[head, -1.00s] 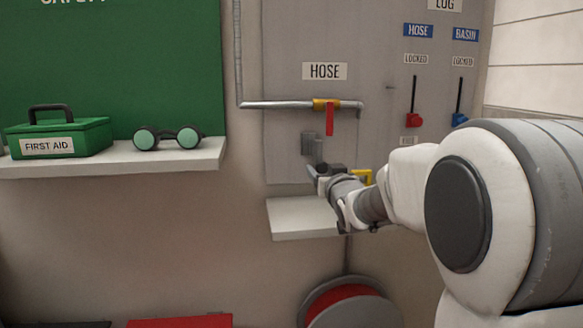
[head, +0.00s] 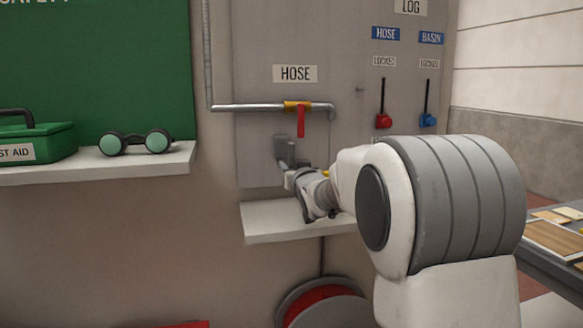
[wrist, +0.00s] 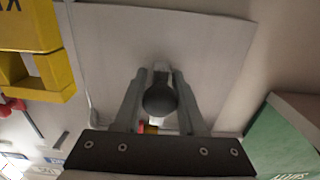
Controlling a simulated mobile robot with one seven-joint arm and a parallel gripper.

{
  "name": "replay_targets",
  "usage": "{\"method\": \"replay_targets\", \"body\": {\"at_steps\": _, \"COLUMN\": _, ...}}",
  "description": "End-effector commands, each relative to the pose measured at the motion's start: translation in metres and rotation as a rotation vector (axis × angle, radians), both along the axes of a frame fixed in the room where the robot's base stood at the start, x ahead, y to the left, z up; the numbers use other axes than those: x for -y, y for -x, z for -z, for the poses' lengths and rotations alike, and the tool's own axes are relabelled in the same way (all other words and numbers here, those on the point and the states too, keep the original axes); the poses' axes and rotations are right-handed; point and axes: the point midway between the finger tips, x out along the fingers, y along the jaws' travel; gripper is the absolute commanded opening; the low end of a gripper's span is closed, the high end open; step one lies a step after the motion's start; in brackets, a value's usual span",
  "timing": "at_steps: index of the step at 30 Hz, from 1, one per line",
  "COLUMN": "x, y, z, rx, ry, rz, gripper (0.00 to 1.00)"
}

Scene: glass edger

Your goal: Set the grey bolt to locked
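The grey bolt (head: 281,148) is on the wall panel, below the red-handled hose valve. My gripper (head: 288,170) is right in front of it and covers its lower part in the head view. In the wrist view, a dark round knob (wrist: 160,98) lies between the two fingers of my gripper (wrist: 160,82), with a small grey piece of the bolt behind it. The fingers stand apart, one on each side of the knob. Whether they touch it is not clear. The bolt's position is hard to read, and no label for it is legible.
A pale shelf (head: 270,222) juts out just below my gripper. The hose valve (head: 299,112) is above. Red (head: 383,121) and blue (head: 427,120) sliders are to the right. A yellow bracket (wrist: 40,75) is beside my gripper in the wrist view. A hose reel (head: 325,305) is below.

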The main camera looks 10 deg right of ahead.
Motion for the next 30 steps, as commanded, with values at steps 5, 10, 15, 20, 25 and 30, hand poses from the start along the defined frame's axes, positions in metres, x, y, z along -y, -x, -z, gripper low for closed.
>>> {"method": "replay_targets", "body": {"at_steps": 5, "x": 0.0001, "y": 0.0002, "z": -0.0001, "rx": 0.000, "ry": 0.000, "rz": 0.000, "gripper": 0.00}}
{"method": "replay_targets", "body": {"at_steps": 10, "x": 0.0001, "y": 0.0002, "z": 0.0000, "rx": 0.000, "ry": 0.000, "rz": 0.000, "gripper": 0.00}}
{"method": "replay_targets", "body": {"at_steps": 15, "x": 0.0001, "y": 0.0002, "z": 0.0000, "rx": 0.000, "ry": 0.000, "rz": 0.000, "gripper": 0.00}}
{"method": "replay_targets", "body": {"at_steps": 20, "x": 0.0001, "y": 0.0002, "z": 0.0000, "rx": 0.000, "ry": 0.000, "rz": 0.000, "gripper": 0.00}}
{"method": "replay_targets", "body": {"at_steps": 25, "x": 0.0002, "y": 0.0002, "z": 0.0001, "rx": 0.000, "ry": 0.000, "rz": 0.000, "gripper": 0.00}}
{"method": "replay_targets", "body": {"at_steps": 30, "x": 0.0002, "y": 0.0002, "z": 0.0001, "rx": 0.000, "ry": 0.000, "rz": 0.000, "gripper": 0.00}}
